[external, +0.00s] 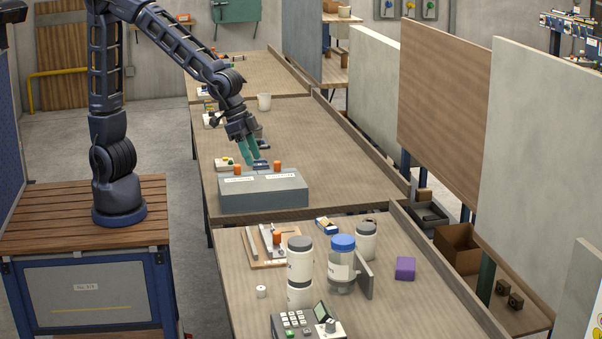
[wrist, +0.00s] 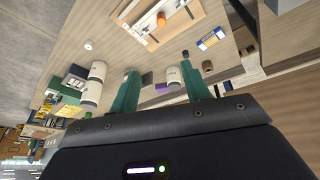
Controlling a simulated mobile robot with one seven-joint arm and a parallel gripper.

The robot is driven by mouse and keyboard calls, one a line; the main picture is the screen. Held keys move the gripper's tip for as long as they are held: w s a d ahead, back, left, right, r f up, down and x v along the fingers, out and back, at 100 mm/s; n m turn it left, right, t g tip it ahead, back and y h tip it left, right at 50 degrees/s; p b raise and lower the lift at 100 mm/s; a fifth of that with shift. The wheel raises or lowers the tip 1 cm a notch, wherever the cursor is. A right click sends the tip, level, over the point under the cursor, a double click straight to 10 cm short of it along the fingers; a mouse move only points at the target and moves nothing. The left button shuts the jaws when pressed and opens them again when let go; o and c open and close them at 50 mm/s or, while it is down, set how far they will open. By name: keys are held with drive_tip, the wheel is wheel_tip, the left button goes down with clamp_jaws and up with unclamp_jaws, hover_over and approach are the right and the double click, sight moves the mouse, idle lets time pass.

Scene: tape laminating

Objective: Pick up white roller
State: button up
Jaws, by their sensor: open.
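A small white cylinder, which looks like the white roller (external: 261,291), stands on the near table, left of the stacked white jars. It also shows as a small pale spot in the wrist view (wrist: 88,45), on the bare wood. My gripper (external: 250,160) hangs over the middle table, just behind the grey box with labels, well away from the white cylinder. Its two teal fingers are apart and nothing is between them in the wrist view (wrist: 160,67). No part of the white cylinder is visibly hidden.
On the near table are stacked white jars (external: 299,269), a blue-lidded jar (external: 342,262), a calculator-like device (external: 297,324), a board with an orange piece (external: 276,238) and a purple block (external: 405,268). The grey box (external: 263,195) stands on the middle table.

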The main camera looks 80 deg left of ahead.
drive_tip(key=s+d+f+m, duration=0.1)
drive_tip(key=d+f, duration=0.3)
drive_tip(key=d, duration=0.3)
drive_tip(key=d+f+m, duration=0.1)
drive_tip(key=d+f, duration=0.3)
drive_tip(key=d, duration=0.3)
drive_tip(key=m, duration=0.2)
approach(260, 287)
drive_tip(key=shift+h, duration=0.3)
drive_tip(key=shift+a+x, duration=0.1)
drive_tip(key=shift+x, duration=2.2)
drive_tip(key=shift+a+x, duration=0.15)
drive_tip(key=shift+x, duration=2.1)
drive_tip(key=shift+f, duration=0.1)
clamp_jaws()
